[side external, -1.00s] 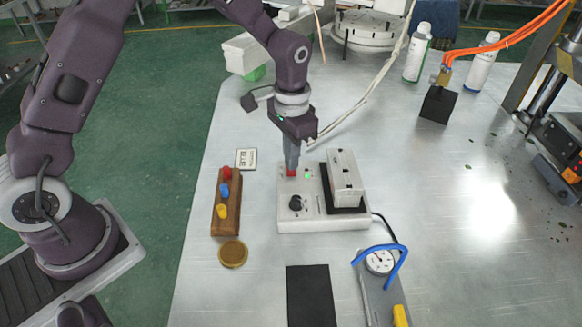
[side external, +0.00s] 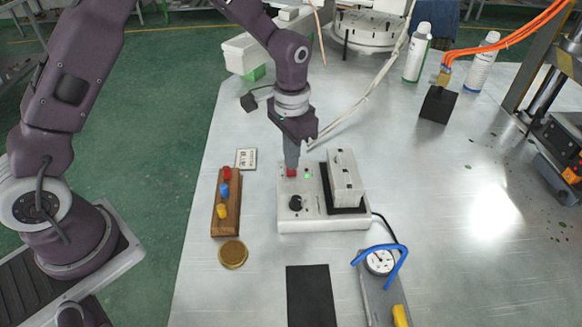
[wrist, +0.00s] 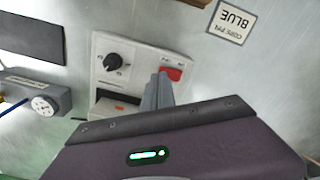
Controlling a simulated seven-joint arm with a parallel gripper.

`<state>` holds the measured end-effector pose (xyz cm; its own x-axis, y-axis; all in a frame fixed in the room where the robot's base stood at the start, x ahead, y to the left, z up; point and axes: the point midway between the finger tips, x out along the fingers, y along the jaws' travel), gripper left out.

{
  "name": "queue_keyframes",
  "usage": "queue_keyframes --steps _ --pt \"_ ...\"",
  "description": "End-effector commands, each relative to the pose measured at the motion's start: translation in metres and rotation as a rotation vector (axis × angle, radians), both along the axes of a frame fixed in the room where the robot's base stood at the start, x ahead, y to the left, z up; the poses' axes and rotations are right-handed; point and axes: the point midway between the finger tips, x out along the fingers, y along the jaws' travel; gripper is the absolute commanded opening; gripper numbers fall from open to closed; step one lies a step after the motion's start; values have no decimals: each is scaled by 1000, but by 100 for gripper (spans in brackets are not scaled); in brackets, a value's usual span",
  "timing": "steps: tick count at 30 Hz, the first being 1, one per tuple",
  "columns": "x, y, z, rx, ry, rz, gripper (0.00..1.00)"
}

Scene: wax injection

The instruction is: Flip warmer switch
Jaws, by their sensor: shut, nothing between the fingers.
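The warmer (side external: 330,223) is a white box on the metal table, with a black knob (side external: 296,203), a lit green lamp (side external: 309,175) and a pale block on a dark pad at its right. Its red switch (side external: 292,173) is at the back left of the panel. My gripper (side external: 291,166) is shut and empty, pointing down with its tips at the red switch; contact cannot be told for certain. In the wrist view the red switch (wrist: 172,74) shows just beside my fingertips (wrist: 160,78), partly covered by them.
A wooden rack (side external: 226,210) with red, blue and yellow pegs stands left of the warmer, with a round brass-coloured disc (side external: 233,254) in front. A card (side external: 246,159) reading "CORE PIN BLUE" lies behind. A dark mat (side external: 311,295) and a gauge (side external: 380,262) are in front.

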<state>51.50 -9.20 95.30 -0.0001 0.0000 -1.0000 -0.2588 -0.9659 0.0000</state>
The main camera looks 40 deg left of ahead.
Motion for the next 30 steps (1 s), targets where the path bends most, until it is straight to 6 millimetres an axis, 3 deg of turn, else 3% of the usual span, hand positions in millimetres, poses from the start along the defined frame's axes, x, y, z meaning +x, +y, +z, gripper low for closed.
queue_keyframes --steps 30 --pt "0 0 -12 0 0 0 0"
